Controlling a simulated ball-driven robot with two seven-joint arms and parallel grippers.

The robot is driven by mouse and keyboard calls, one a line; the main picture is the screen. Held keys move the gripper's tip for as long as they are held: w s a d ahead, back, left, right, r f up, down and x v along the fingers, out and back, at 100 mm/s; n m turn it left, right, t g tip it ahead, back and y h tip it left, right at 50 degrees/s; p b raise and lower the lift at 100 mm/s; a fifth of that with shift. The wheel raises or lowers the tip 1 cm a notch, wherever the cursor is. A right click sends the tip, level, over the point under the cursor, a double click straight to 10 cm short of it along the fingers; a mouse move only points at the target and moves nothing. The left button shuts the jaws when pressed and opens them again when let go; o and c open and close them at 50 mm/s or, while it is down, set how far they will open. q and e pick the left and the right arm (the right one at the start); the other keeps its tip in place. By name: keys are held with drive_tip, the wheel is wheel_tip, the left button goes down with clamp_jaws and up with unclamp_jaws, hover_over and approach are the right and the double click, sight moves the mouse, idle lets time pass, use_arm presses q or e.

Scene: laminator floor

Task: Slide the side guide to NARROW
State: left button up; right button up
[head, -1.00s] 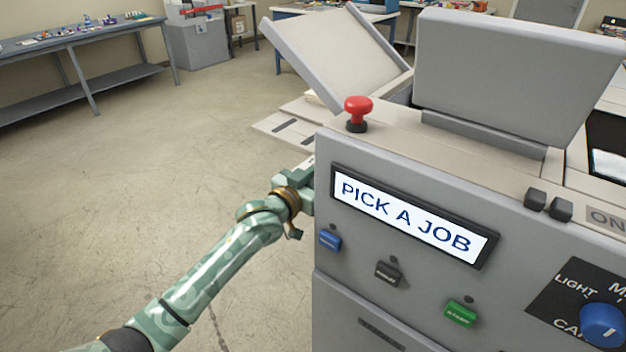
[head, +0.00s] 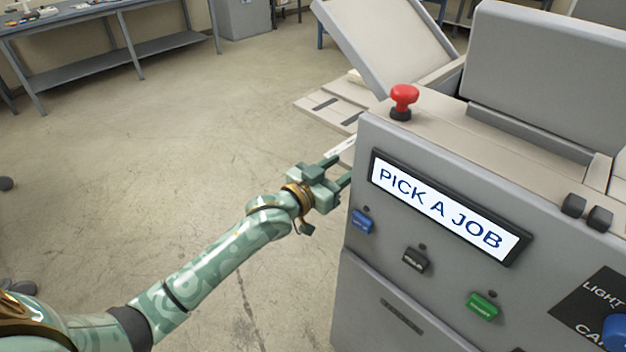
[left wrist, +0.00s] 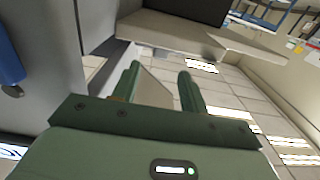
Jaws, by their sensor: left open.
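The laminator (head: 380,290) is a grey machine filling the right of the head view. Its display (head: 445,210) reads PICK A JOB. A flat pale tray (head: 306,105) with dark slots sticks out from its left side. I cannot make out the side guide or a NARROW mark. My left gripper (head: 340,171) is open beside the laminator's left front edge, below the tray, with nothing visible between its fingers. My right gripper is not in view.
A red mushroom button (head: 403,98) stands on the laminator's top left corner. Blue (head: 362,222), black (head: 415,260) and green (head: 482,305) buttons sit below the display. A tilted panel (head: 390,45) rises behind. A workbench (head: 130,52) stands far left.

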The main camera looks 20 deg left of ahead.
use_arm(q)
drive_tip(key=p+v, duration=0.1)
drive_tip(key=v, duration=0.8)
drive_tip(key=shift+p, duration=0.35)
